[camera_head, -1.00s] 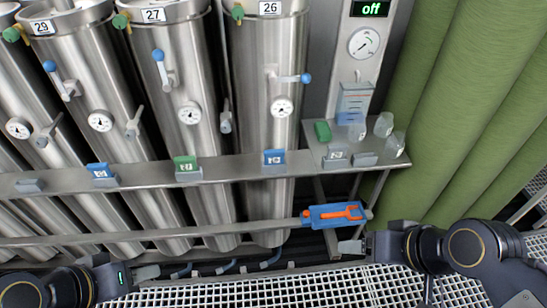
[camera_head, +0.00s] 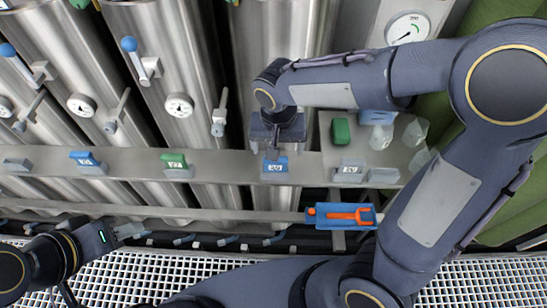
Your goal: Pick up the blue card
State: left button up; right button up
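A blue card (camera_head: 276,166) with a white label stands in a holder on the metal shelf, below the middle cylinder. My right gripper (camera_head: 274,152) reaches down over it from above, its fingers at the card's top edge. I cannot tell whether the fingers are apart or closed on the card. Another blue card (camera_head: 86,158) stands in a holder further left on the shelf. A green card (camera_head: 175,161) stands between the two. My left gripper (camera_head: 130,230) is at the lower left, below the shelf and away from the cards; its finger opening is unclear.
The shelf (camera_head: 228,166) runs along steel cylinders with blue-handled valves and gauges. At its right are a green block (camera_head: 340,131), clear vessels (camera_head: 381,137) and grey holders (camera_head: 383,176). A blue tray (camera_head: 325,218) with an orange tool hangs below. Grating covers the floor.

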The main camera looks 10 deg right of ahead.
aim_at(275, 167)
jog(key=f, duration=0.6)
jog(key=shift+w+a+f, duration=0.1)
jog(key=shift+w+a, duration=0.05)
jog(key=shift+w, duration=0.05)
jog(key=shift+c, duration=0.4)
jog(key=c, duration=1)
